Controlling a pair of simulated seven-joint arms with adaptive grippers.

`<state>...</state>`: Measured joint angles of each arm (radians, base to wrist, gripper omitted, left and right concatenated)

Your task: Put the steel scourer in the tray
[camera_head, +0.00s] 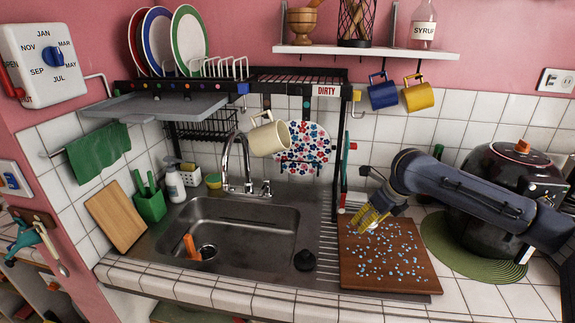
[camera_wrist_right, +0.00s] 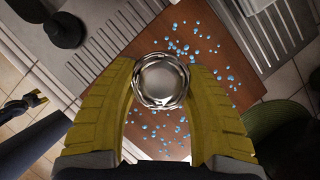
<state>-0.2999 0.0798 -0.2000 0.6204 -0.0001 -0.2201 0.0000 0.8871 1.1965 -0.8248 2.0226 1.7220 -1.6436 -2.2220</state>
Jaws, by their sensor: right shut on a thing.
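The steel scourer (camera_wrist_right: 162,80) is a shiny, round silver coil. It sits between the yellow fingers of my right gripper (camera_wrist_right: 163,84), which is shut on it. In the head view my right gripper (camera_head: 372,217) is low over the brown board (camera_head: 395,280), at its back left part; the scourer is mostly hidden there. I cannot tell whether the scourer touches the board. A flat grey tray (camera_head: 160,108) juts out from the rack at the upper left, far from my right gripper. What looks like my left gripper (camera_wrist_right: 25,103) shows small at the left edge of the wrist view; its fingers are unclear.
Blue bits are scattered over the board. The sink (camera_head: 240,232) with its tap (camera_head: 247,165) lies left of it. A black cooker (camera_head: 490,200) stands right on a green mat (camera_head: 450,250). A cream mug (camera_head: 270,138) and other mugs hang above.

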